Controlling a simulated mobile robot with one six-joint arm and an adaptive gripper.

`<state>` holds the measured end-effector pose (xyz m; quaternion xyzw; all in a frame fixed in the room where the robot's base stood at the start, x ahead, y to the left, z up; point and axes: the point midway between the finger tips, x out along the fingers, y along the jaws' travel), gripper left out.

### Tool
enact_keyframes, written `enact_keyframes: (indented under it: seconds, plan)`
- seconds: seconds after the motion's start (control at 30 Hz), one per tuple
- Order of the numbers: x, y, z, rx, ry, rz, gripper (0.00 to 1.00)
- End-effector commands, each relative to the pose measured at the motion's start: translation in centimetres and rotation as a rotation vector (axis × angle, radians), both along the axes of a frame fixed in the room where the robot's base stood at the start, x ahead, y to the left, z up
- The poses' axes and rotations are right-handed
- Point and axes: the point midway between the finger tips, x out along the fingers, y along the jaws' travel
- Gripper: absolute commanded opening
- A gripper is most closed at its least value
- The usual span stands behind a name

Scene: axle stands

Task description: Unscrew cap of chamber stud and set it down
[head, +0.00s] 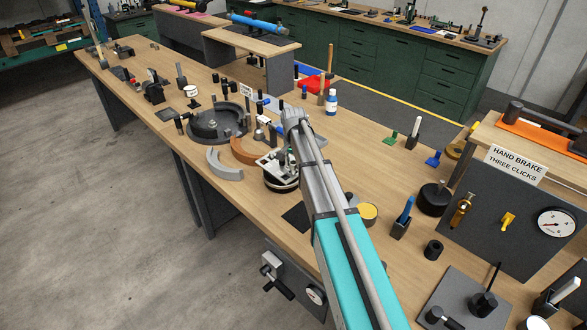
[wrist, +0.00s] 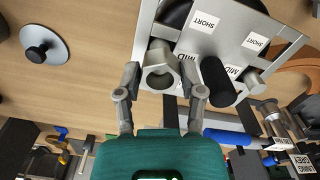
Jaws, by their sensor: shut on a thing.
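In the wrist view, my gripper (wrist: 160,76) is shut on a grey six-sided cap (wrist: 159,58), with one finger on either side of it. The cap is at the edge of a pale plate (wrist: 225,38) with labels reading SHORT and MID. I cannot tell whether it still sits on its stud, which is hidden. A black cylinder (wrist: 216,78) and another grey piece (wrist: 250,84) are to its right. In the head view the round chamber (head: 282,183) stands on the bench beside my arm, which hides part of it; my fingers cannot be made out there.
A curved orange piece (head: 243,152), a curved grey piece (head: 224,164) and a dark round fixture (head: 217,124) lie left of the chamber. A yellow-topped tin (head: 367,212) is to the right of my arm. A black-knobbed disc (wrist: 43,45) is at left in the wrist view.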

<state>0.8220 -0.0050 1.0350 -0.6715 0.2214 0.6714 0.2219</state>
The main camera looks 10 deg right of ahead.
Motion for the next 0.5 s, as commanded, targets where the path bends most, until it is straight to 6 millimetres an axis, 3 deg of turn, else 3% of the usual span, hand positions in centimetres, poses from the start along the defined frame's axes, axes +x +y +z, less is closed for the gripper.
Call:
enact_keyframes:
  seconds: [0.5]
  plan:
    - [0.00,0.00,1.21,0.000,0.000,0.000,0.00]
